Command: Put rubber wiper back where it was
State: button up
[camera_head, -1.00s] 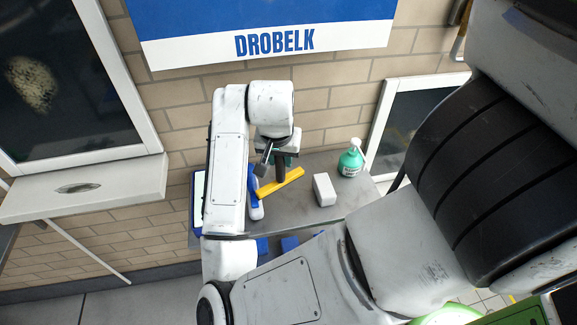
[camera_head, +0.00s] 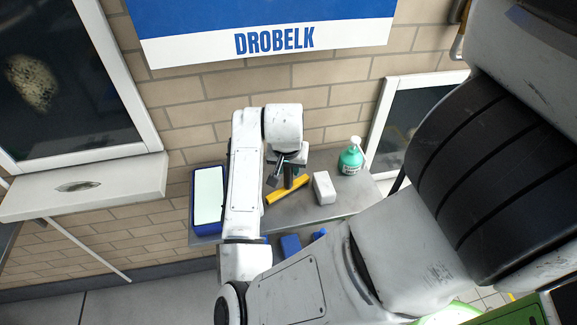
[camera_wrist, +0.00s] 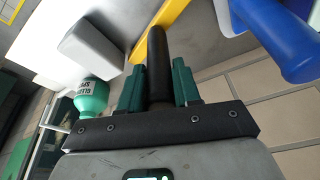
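The rubber wiper has a yellow head (camera_head: 289,190) and a dark handle. In the wrist view the handle (camera_wrist: 157,60) stands between my gripper's green fingers, and part of the yellow head shows beyond it. My gripper (camera_wrist: 158,82) is shut on this handle; it shows in the head view (camera_head: 287,168) above the grey table (camera_head: 330,209). The yellow head is low over or on the table, slanting up to the right. I cannot tell whether it touches the surface.
A white block (camera_head: 324,188) sits just right of the wiper, with a green pump bottle (camera_head: 351,158) beyond it. A blue-rimmed tray (camera_head: 194,210) is at the table's left. A blue and white object (camera_wrist: 285,40) is close in the wrist view. The brick wall is behind.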

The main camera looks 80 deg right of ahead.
jog(key=o, duration=0.4)
jog(key=v, duration=1.2)
jog(key=shift+p, duration=0.35)
